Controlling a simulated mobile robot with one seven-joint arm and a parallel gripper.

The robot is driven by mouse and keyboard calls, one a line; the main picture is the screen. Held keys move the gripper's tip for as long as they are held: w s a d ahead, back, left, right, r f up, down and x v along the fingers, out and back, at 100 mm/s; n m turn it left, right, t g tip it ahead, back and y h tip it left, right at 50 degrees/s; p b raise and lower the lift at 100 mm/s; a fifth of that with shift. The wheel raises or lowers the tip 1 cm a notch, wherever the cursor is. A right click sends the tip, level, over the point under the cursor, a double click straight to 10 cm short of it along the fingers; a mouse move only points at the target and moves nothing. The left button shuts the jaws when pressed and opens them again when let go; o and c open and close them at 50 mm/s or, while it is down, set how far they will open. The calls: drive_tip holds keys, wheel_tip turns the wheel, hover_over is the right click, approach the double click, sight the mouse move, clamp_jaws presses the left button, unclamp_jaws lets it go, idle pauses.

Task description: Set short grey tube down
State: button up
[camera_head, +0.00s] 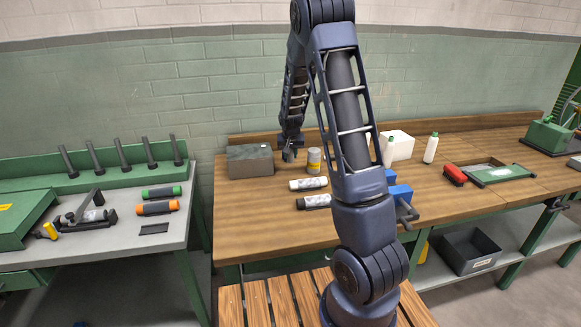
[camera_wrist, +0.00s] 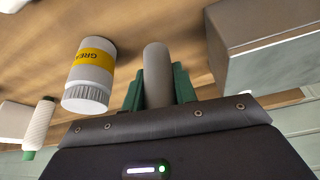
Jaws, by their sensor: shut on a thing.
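The short grey tube (camera_wrist: 157,66) stands between the two green fingers of my gripper (camera_wrist: 158,84) in the wrist view. The fingers are shut on its sides, and one end sticks out past them. In the head view the tube (camera_head: 288,156) shows small below my gripper (camera_head: 290,146), over the back of the wooden workbench (camera_head: 245,210). It is between a grey box and a grease can. I cannot tell whether the tube touches the bench top.
The grey box (camera_head: 250,161) is left of my gripper and the grease can (camera_head: 314,161) is close on its right. The bench's front left is clear.

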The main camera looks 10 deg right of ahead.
sight(290, 162)
drive_tip(key=shift+f, duration=3.1)
drive_tip(key=shift+f, duration=0.15)
drive_tip(key=o, duration=1)
drive_tip(key=shift+c, duration=0.2)
drive_tip(key=d+v, duration=0.1)
drive_tip(key=v, duration=1.1)
drive_tip(key=s+d+r+y, duration=0.1)
drive_tip(key=s+d+r, duration=0.1)
drive_tip(key=s+r, duration=1.3)
drive_tip(key=s+r+n, duration=0.1)
drive_tip(key=s+r, duration=0.1)
drive_tip(key=s, duration=0.9)
drive_tip(key=s+r+n, duration=0.1)
drive_tip(key=s+r, duration=0.1)
drive_tip(key=s, duration=1)
drive_tip(key=shift+d, duration=0.2)
